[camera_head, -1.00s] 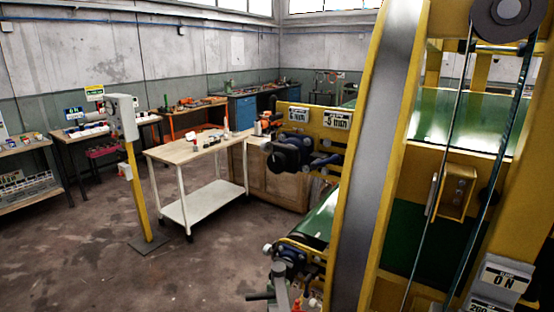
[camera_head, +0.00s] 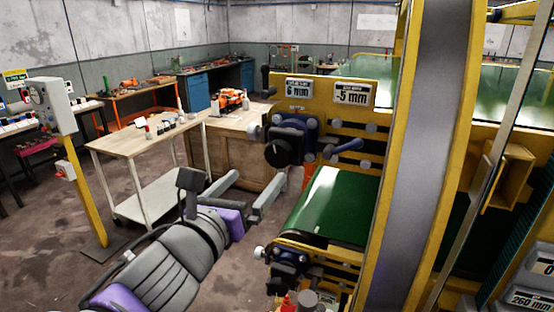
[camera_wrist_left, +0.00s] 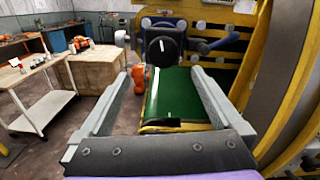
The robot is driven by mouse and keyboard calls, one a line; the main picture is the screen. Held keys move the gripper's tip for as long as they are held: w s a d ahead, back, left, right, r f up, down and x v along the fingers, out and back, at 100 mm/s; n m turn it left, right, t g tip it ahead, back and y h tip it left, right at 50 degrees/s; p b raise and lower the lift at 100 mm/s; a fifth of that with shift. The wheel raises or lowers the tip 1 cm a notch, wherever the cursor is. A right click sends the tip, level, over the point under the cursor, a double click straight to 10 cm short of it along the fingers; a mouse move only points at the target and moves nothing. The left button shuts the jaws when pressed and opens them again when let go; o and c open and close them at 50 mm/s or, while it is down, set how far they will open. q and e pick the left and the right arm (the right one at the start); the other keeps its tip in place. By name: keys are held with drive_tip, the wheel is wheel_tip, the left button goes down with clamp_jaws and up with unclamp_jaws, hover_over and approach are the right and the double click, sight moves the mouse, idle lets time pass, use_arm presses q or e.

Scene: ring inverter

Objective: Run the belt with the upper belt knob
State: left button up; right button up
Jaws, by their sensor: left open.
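The upper belt knob is a round black knob (camera_head: 283,150) with a small white mark, on the front of the yellow machine. It also shows in the left wrist view (camera_wrist_left: 163,50), straight ahead between the finger lines. My left gripper (camera_head: 259,179) is open and empty, in front of the knob, a little below it in the head view, and apart from it. Its two grey fingers also show in the wrist view (camera_wrist_left: 154,72), pointing toward the machine. The green belt (camera_head: 335,205) lies below the knob. My right gripper is not in view.
A blue handle (camera_head: 345,146) sticks out right of the knob. A lower black knob (camera_head: 284,283) sits under the belt's end. A wooden crate (camera_head: 243,158) and a white cart (camera_head: 135,143) stand left. A yellow post (camera_head: 88,195) carries a control box. Floor between is free.

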sight(277, 155)
use_arm(q)
drive_tip(key=shift+m, duration=0.3)
drive_tip(key=x, duration=1)
drive_tip(key=shift+w+d+r+p, duration=0.2)
drive_tip(key=shift+w+d+p, duration=0.05)
drive_tip(key=shift+d+p, duration=0.15)
drive_tip(key=c, duration=1.3)
